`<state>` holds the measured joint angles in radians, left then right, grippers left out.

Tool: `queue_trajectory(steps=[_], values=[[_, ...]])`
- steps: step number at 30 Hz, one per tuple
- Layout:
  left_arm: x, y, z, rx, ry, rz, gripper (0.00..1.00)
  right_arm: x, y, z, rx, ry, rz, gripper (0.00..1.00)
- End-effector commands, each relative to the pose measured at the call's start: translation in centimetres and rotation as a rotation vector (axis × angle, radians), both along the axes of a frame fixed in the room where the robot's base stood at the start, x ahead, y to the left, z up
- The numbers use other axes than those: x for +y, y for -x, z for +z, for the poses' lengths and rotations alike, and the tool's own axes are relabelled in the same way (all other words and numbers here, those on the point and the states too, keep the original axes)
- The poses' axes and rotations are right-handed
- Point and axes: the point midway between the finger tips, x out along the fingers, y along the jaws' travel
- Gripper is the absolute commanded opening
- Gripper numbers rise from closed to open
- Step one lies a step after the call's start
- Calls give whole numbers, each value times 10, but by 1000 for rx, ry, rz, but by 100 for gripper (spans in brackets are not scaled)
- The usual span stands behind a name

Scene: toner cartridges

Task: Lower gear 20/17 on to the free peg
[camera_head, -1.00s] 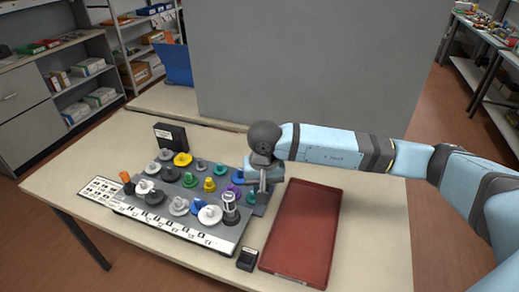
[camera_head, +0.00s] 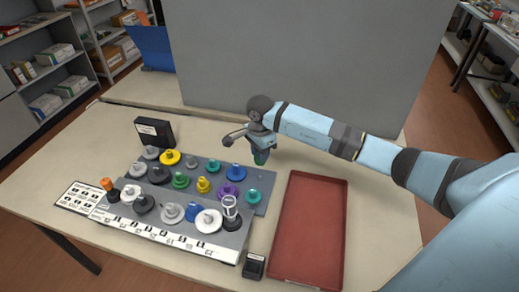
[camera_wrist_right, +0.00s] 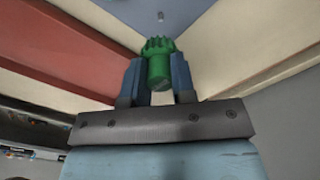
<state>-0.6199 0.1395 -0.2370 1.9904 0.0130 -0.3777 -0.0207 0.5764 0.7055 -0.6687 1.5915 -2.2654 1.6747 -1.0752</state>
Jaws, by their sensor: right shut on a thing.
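My right gripper (camera_head: 260,152) is shut on a green gear (camera_wrist_right: 159,60). The gear's toothed end sticks out past the fingertips in the right wrist view, and its smooth stem is between the fingers. In the head view the held gear (camera_head: 260,158) shows as a small green patch at the back right corner of the grey peg board (camera_head: 262,208). A small grey stub, apparently a bare peg (camera_wrist_right: 160,16), stands beyond the gear in the right wrist view, apart from it. The number on the gear cannot be read. My left gripper is not in view.
Several coloured gears fill the board, including a blue one (camera_head: 235,171) and a teal one (camera_head: 252,195) near the gripper. A red tray (camera_head: 308,235) lies right of the board. A small black box (camera_head: 253,265) stands in front. A grey panel (camera_head: 300,70) rises behind.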

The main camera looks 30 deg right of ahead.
Motion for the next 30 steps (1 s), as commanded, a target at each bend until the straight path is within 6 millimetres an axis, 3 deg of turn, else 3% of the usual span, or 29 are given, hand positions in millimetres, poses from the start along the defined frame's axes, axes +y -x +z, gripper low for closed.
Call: queue_trajectory(steps=[6, 14, 30], values=[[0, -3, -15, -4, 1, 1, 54, 0, 1, -30, 2, -1, -1, 2], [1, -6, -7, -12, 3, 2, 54, 0, 0, -25, 0, 1, 1, 2], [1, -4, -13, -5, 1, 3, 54, 1, 0, -24, 0, 0, 2, 2]])
